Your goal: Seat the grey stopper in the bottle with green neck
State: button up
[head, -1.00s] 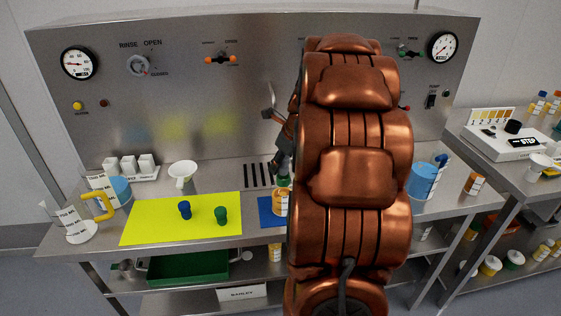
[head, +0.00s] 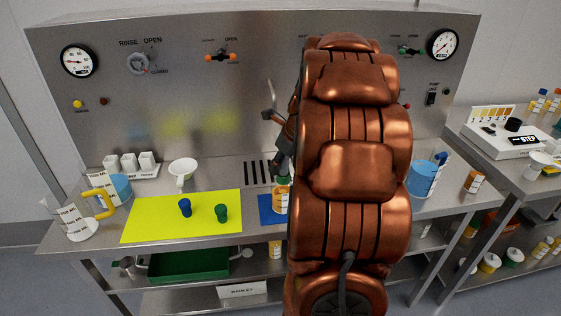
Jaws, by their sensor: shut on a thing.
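The bottle with the green neck (head: 281,203) stands upright on a blue mat, its right side covered by my arm. My gripper (head: 281,170) is just above the bottle's mouth, pointing down, and is largely hidden behind my arm. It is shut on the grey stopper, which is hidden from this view. I cannot tell whether the stopper touches the neck. A blue stopper (head: 185,207) and a green stopper (head: 221,213) stand apart on the yellow mat (head: 150,230).
A white funnel-like cup (head: 183,169), a rack of white cups (head: 131,165) and labelled jugs (head: 118,188) stand to the left. The blue mat (head: 265,207) lies beside a slotted drain (head: 257,172). A blue-filled jug (head: 424,178) stands right of my arm.

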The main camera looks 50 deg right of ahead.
jog(key=shift+f, duration=0.7)
jog(key=o, duration=1.1)
jog(key=v, duration=1.2)
